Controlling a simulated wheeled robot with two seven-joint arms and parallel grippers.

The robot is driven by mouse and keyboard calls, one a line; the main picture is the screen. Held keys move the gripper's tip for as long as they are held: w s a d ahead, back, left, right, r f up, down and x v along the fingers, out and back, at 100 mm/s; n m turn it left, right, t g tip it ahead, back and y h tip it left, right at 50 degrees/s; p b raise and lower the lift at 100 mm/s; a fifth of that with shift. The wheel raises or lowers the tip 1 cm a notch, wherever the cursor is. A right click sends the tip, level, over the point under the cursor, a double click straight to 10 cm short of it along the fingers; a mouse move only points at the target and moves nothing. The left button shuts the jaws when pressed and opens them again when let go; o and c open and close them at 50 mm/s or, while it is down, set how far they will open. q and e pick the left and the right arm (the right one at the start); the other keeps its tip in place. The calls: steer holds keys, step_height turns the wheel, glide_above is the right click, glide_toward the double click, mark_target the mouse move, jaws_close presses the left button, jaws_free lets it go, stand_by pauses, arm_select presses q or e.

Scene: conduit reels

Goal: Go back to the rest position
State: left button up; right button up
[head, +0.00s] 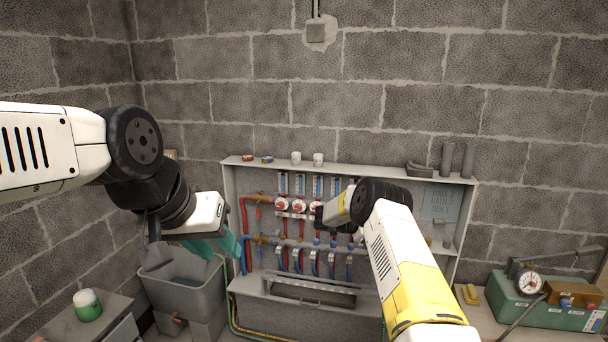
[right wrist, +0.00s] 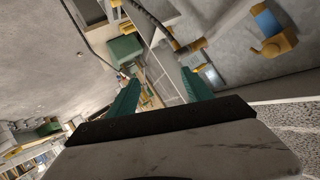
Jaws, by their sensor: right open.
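My left arm comes in from the left in the head view, and its gripper (head: 222,244) with teal fingers hangs in front of the cabinet's left edge. The gap between its fingers is not clear from this angle. My right arm reaches forward over the middle of the cabinet in the head view. Its fingers are not clearly visible there. In the right wrist view the right gripper (right wrist: 160,77) has its two teal fingers spread apart, with nothing held between them.
An open grey manifold cabinet (head: 465,212) with red and blue pipes stands against the block wall. A grey bin (head: 190,296) is at left, near a green-and-white can (head: 87,305). A green box (head: 535,312) with a gauge (head: 529,282) is at right.

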steer(key=w+a+r+n+t+y, duration=0.3)
steer(key=r+t, duration=0.1)
steer(key=r, duration=0.8)
steer(key=w+a+r+n+t+y, duration=0.2)
steer(key=w+a+r+t, duration=0.15)
steer(key=r, duration=0.85)
steer(key=s+a+r+n+t+y, duration=0.1)
steer(key=s+a+r+n+y, duration=0.3)
steer(key=r, duration=0.3)
steer(key=s+a+r+n+t+y, duration=0.2)
steer(key=s+a+r+y, duration=0.15)
steer(key=s+r, duration=0.3)
steer(key=s+a+r+n+g+y, duration=0.1)
steer(key=s+a+n+g+y, duration=0.15)
steer(key=s, duration=0.75)
steer(key=s+a+r+n+g+y, duration=0.1)
steer(key=s+n, duration=0.2)
steer(key=s, duration=0.7)
steer(key=s+d+f+g, duration=0.1)
steer(key=s+f+g, duration=0.1)
steer(key=s, duration=0.6)
steer(key=s+d+f+n+g+h, duration=0.1)
steer(key=s+f, duration=0.4)
steer(key=s, duration=0.4)
steer(key=s+d+f+n+g, duration=0.1)
steer(key=s+f, duration=0.3)
steer(key=s, duration=0.5)
steer(key=shift+d+g, duration=0.6)
steer(key=shift+g, duration=0.2)
